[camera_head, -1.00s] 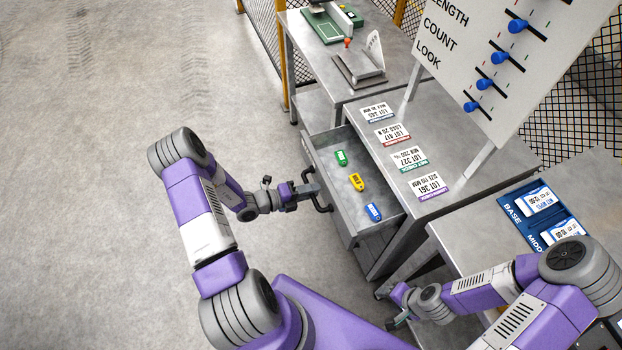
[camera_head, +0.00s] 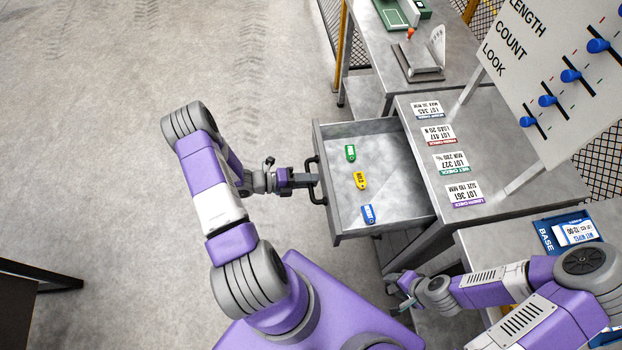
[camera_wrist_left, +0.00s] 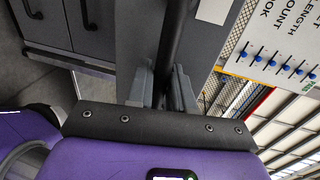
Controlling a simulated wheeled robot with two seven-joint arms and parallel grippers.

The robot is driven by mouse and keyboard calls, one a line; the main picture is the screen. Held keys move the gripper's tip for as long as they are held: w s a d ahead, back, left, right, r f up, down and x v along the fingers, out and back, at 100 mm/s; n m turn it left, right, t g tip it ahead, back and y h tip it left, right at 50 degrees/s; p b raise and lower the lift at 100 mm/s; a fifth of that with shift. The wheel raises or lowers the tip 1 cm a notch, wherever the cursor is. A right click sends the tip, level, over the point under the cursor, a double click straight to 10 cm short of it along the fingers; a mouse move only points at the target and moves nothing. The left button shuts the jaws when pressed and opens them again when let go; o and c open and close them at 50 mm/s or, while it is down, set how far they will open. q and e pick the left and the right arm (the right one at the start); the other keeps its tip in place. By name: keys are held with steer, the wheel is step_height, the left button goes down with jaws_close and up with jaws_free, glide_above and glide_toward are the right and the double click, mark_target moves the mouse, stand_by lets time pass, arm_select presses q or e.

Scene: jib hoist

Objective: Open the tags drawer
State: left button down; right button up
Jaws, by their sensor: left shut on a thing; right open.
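The tags drawer (camera_head: 393,206) stands pulled out from the grey bench, with a green tag (camera_head: 350,153), a yellow tag (camera_head: 360,181) and a blue tag (camera_head: 368,214) lying apart inside. Its black bar handle (camera_head: 317,181) is on the drawer's left face. My left gripper (camera_head: 311,180) is shut on the handle. In the left wrist view the dark bar (camera_wrist_left: 172,50) runs between the two fingers (camera_wrist_left: 162,88). My right gripper (camera_head: 405,291) is open and empty, low beside the bench at the lower right.
Several lot cards (camera_head: 451,162) lie on the bench top behind the drawer. A white board with blue sliders (camera_head: 570,76) stands at the right. A dark table edge (camera_head: 40,278) shows at lower left. The floor (camera_head: 90,150) left of my arm is clear.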

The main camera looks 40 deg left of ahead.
arm_select(q)
steer(key=c, duration=1.2)
jaws_free()
steer(key=shift+o, duration=0.2)
steer(key=v, duration=0.7)
steer(key=shift+s+a+p, duration=0.15)
steer(key=shift+a+p, duration=0.1)
steer(key=shift+p, duration=0.1)
